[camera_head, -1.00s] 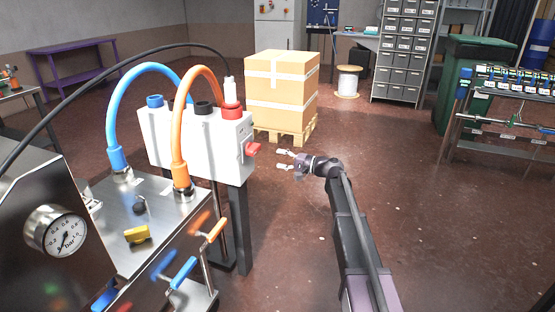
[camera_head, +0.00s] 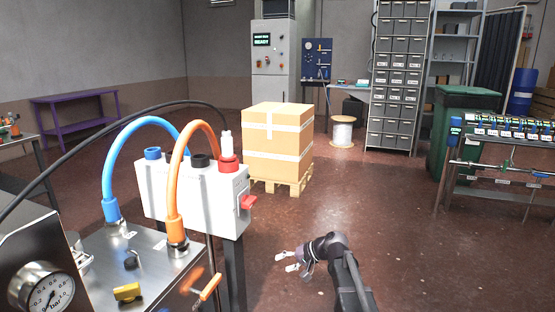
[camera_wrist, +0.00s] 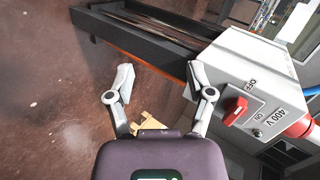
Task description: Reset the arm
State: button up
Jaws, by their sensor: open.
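My gripper (camera_head: 289,262) is at the lower middle of the head view, at the end of my dark arm, over the open floor. Its two silver fingers are apart, with nothing held between them. The wrist view also shows my gripper (camera_wrist: 158,76) open. A white box with a red switch (camera_head: 247,202) stands to its upper left in the head view. In the wrist view the red switch (camera_wrist: 235,112) sits on the box's face, with "OFF", "ON" and "400 V" marks. The fingers look clear of the box. A small tan object (camera_wrist: 149,124) shows between the finger bases.
The steel machine with a gauge (camera_head: 45,291) and blue and orange hoses fills the lower left. Stacked cartons (camera_head: 279,135) stand on a wooden pallet behind. A bench with fittings (camera_head: 505,165) is at right. The brown floor (camera_head: 400,230) around my arm is clear.

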jog(key=s+d+f+n+g+h, duration=0.1)
jog(key=s+d+f+h, duration=0.5)
jog(key=s, duration=0.5)
jog(key=s+d+f+g+h, duration=0.1)
jog(key=s+d+g+h, duration=0.1)
jog(key=s+d+h, duration=0.5)
jog(key=s+d+r+y+p, duration=0.1)
jog(key=s+r+y+p, duration=0.1)
jog(key=r+p, duration=3.1)
jog(key=shift+s+d+p, duration=0.2)
jog(key=shift+s+p, duration=0.35)
